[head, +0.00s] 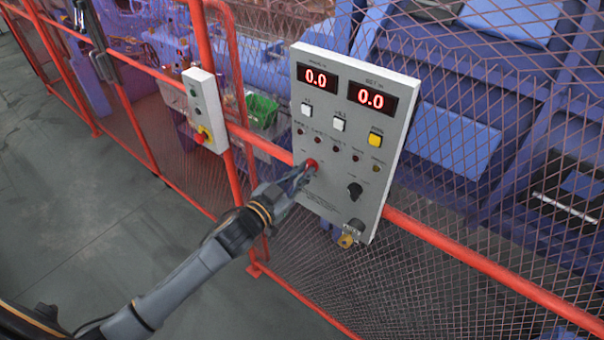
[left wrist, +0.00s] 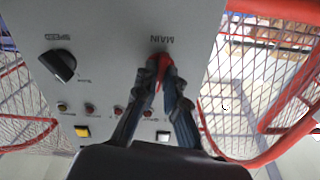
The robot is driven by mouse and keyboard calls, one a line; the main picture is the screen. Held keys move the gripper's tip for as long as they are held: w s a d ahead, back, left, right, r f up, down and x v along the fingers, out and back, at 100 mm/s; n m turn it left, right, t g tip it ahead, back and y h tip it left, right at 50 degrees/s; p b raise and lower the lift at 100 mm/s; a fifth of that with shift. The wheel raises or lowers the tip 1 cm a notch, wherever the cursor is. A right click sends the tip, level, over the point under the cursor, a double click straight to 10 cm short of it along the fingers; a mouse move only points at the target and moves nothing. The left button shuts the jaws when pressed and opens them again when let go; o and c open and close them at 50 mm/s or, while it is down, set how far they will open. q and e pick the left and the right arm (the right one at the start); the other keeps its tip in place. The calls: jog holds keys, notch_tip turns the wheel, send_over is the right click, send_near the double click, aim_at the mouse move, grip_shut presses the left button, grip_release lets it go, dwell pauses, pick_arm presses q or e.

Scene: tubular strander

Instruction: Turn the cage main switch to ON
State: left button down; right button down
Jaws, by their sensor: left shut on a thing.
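The cage main switch is a small red knob (head: 312,163) at the lower left of the grey control panel (head: 331,196). In the left wrist view the red knob (left wrist: 163,60) sits beside the upside-down word MAIN. My left gripper (head: 304,172) reaches in from the left and is shut on the knob. In the left wrist view its two fingers (left wrist: 163,76) stand on either side of the knob and hide much of it. I cannot tell which position the knob is turned to. My right gripper is not in view.
The panel also has a black speed knob (head: 355,190), a yellow button (head: 375,138), white buttons, small lamps and two displays reading 0.0. A key or lock (head: 346,240) hangs below. A smaller box with a red emergency button (head: 202,135) stands left. Red-framed mesh fencing (head: 460,258) surrounds the panel.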

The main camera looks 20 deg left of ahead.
pick_arm(q)
jog(key=m, duration=0.6)
jog(key=shift+m, duration=0.3)
dwell(0.4)
jog(key=c, duration=1.4)
grip_release()
jog(key=v, duration=1.2)
jog(key=shift+r, duration=0.1)
